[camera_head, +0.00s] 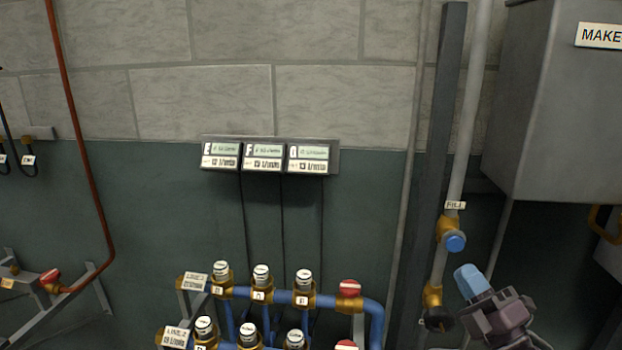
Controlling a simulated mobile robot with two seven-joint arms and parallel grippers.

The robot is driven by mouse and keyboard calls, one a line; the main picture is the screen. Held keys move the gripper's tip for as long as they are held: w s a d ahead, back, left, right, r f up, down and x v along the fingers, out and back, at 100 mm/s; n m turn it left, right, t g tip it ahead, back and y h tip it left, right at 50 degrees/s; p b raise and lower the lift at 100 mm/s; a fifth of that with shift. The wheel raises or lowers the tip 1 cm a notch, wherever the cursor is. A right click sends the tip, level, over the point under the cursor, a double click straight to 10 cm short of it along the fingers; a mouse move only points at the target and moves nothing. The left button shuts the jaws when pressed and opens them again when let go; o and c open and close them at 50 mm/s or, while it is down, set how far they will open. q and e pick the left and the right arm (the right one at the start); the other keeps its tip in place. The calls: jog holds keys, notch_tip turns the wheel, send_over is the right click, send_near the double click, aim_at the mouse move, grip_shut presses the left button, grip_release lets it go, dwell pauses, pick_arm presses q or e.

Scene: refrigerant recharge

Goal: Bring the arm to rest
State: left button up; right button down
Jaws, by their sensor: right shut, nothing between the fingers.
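My right gripper (469,275) is at the lower right of the head view, in front of the wall pipe. Its light-blue fingertips are together with nothing visible between them and point up and to the left. The purple-grey wrist behind it is partly in the picture, and the rest of the arm is cut off by the bottom edge. The fingertips appear below and right of the blue-capped FILL valve (455,242), apart from it in the picture. My left gripper does not show.
A blue pipe manifold (330,300) with several white-capped valves stands at the bottom centre. A panel with three displays (264,157) hangs above it. A grey tank (560,110) is at upper right. A red-handled valve (50,276) sits at lower left.

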notch_tip(320, 180, down, 16)
jog(key=s+m+g+h, duration=0.2)
jog(key=m+g+h, duration=0.5)
jog(key=m, duration=0.9)
jog(key=s+a+f+m+g, duration=0.2)
jog(key=s+f, duration=0.6)
jog(key=s+a+f+m+g+h, duration=0.1)
jog(key=s+f+m+g, duration=0.1)
jog(key=s+f, duration=0.6)
jog(key=shift+a+m+h, duration=0.3)
jog(key=shift+a+m, duration=0.1)
jog(key=shift+m, duration=0.4)
